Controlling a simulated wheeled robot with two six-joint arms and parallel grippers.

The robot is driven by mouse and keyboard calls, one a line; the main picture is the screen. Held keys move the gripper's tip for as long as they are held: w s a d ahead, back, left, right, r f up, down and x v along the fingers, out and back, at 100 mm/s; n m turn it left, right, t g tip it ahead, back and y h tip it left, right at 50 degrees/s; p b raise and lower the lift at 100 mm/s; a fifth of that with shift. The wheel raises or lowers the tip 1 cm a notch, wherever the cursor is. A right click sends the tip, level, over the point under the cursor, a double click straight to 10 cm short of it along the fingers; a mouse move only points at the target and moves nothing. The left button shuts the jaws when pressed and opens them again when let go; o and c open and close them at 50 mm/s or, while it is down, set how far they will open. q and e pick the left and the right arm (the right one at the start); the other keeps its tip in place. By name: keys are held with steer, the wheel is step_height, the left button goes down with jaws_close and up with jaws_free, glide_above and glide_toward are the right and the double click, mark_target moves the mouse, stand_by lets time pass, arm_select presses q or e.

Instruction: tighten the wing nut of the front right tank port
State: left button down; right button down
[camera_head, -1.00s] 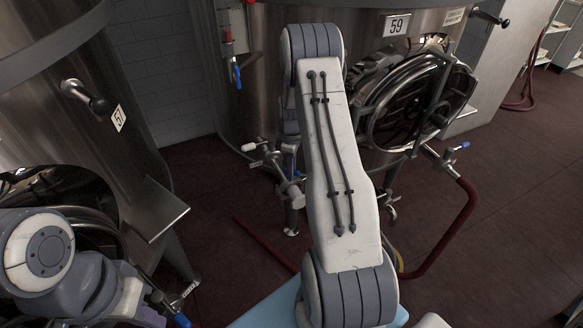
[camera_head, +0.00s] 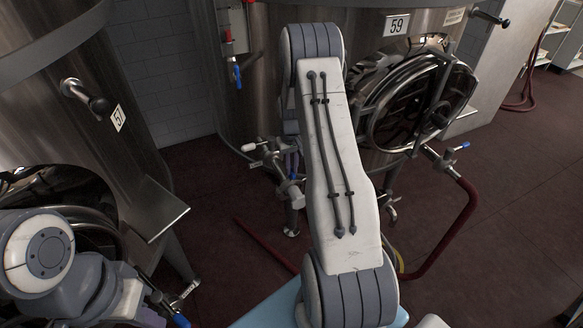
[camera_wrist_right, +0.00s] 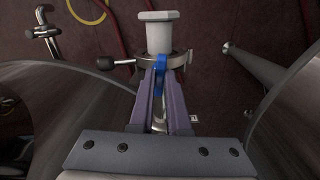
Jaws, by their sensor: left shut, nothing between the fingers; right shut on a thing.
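In the right wrist view a blue wing nut (camera_wrist_right: 160,70) sits on a clamp ring (camera_wrist_right: 180,60) around a pale pipe end (camera_wrist_right: 159,34). The purple fingers of my right gripper (camera_wrist_right: 160,76) are shut on the wing nut, one on each side. In the head view that gripper (camera_head: 291,162) is mostly hidden behind my right arm, beside a port (camera_head: 285,185) low on tank 59 (camera_head: 270,60). Another port with a blue wing nut (camera_head: 462,146) shows at the tank's right. My left gripper (camera_head: 152,316) is partly visible at the lower left, shut and empty.
Tank 57 (camera_head: 125,190) stands at the left with a metal plate (camera_head: 158,209) jutting out. A red hose (camera_head: 460,225) runs from the right port to the floor. A round manway door (camera_head: 420,100) is on tank 59.

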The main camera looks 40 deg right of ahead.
steer(key=m, duration=0.4)
steer(key=shift+w+r+m, duration=0.1)
steer(key=shift+m, duration=0.2)
steer(key=m, duration=0.3)
steer(key=shift+m, duration=0.3)
steer(key=m, duration=0.3)
steer(key=shift+m, duration=2.1)
steer(key=c, duration=0.9)
jaws_free()
step_height(320, 180, up, 10)
steer(key=shift+r+b, duration=0.2)
steer(key=shift+b, duration=0.7)
